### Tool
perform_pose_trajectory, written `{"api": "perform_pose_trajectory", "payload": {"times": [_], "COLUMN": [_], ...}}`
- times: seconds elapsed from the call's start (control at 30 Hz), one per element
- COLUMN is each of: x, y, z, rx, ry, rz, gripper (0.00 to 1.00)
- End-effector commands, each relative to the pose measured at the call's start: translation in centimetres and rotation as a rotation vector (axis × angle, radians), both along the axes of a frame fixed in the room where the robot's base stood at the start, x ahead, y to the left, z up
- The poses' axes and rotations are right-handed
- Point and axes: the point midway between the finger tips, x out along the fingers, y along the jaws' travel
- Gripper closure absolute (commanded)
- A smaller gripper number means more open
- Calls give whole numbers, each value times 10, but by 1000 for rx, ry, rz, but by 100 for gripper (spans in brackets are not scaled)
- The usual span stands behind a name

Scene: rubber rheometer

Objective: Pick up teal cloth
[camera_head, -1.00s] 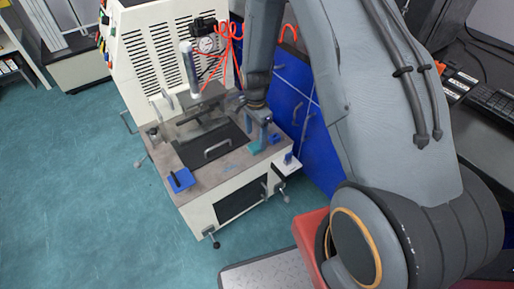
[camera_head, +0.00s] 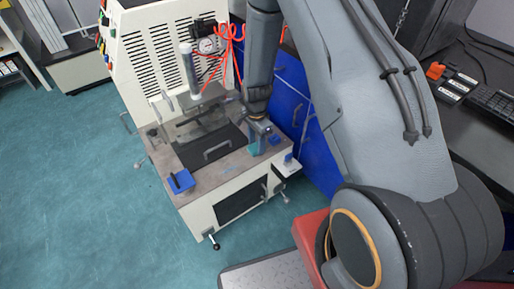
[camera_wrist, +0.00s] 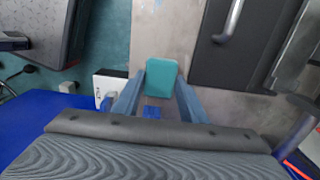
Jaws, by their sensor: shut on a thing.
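The teal cloth (camera_wrist: 161,74) is a small rounded rectangle in the wrist view, on the grey-brown top of the machine. My gripper (camera_wrist: 160,88) has one blue-grey finger at each side of it and is shut on it. In the head view my gripper (camera_head: 258,140) points down at the right side of the machine top, with the teal cloth (camera_head: 253,150) at its tips. The fingers partly hide the cloth there. I cannot tell any gap between the cloth and the surface.
A dark plate with a metal handle (camera_head: 217,151) lies left of my gripper. A blue pad with a black handle (camera_head: 181,182) sits at the machine's front left corner. A small blue piece (camera_head: 274,139) is close by on the right. Blue cabinets (camera_head: 318,150) stand behind.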

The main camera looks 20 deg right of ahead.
Motion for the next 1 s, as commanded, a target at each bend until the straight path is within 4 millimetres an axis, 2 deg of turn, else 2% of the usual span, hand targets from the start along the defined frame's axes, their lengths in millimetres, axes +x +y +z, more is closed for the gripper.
{"api": "perform_pose_trajectory", "payload": {"times": [0.13, 0.23, 0.5, 0.7, 1.0], "x": [0, 0, 1, 0, 0], "y": [0, 0, 0, 0, 0], "z": [3, 14, 64, 92, 100], "rx": [0, 0, 0, 0, 0], "ry": [-1, -1, -3, -1, 1], "rz": [0, 0, 0, 0, 0], "gripper": [86, 86, 86, 86, 86]}}
